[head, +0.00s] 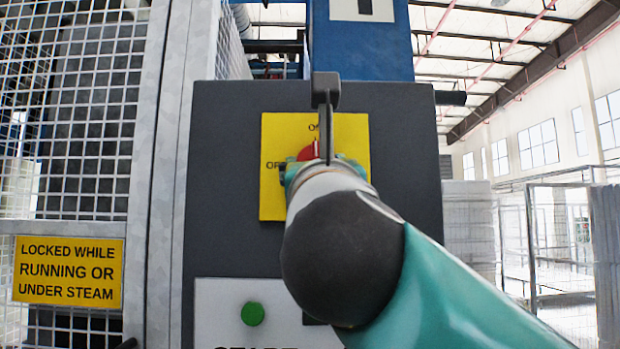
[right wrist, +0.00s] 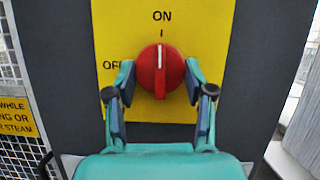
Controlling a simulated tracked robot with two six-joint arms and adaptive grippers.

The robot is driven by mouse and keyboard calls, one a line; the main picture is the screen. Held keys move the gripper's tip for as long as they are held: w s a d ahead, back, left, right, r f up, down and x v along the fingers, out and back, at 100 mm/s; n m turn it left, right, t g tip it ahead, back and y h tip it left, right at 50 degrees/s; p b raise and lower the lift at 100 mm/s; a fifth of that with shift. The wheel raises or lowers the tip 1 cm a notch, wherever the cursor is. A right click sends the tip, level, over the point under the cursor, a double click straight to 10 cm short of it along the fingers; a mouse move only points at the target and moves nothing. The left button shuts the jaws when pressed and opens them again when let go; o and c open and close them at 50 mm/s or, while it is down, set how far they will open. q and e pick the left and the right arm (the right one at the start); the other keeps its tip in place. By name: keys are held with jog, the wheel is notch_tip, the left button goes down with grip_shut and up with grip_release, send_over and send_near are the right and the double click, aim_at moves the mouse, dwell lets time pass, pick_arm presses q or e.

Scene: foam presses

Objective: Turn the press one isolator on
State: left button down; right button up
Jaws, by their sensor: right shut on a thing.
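The isolator is a red rotary knob (right wrist: 161,72) on a yellow plate (right wrist: 108,42) marked ON at the top and OFF at the left. In the right wrist view its white pointer line stands upright, toward ON. My right gripper (right wrist: 159,74) is shut on the knob, with one finger on its left side and one on its right. In the head view the knob (head: 307,152) is mostly hidden behind my right arm, and the yellow plate (head: 352,132) is partly covered. My left gripper is not in view.
The plate is on a dark grey control box (head: 220,160). A green button (head: 253,313) is on a white panel below. A mesh guard (head: 85,110) with a yellow warning sign (head: 68,272) stands at the left. A blue column (head: 360,45) rises behind the box.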

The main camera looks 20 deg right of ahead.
jog(key=shift+w+a+f+m+h, duration=0.15)
jog(key=shift+m+h, duration=0.25)
jog(key=shift+m, duration=0.3)
jog(key=o, duration=1.2)
jog(key=shift+c, duration=0.2)
jog(key=v, duration=1.2)
jog(key=shift+r, duration=0.2)
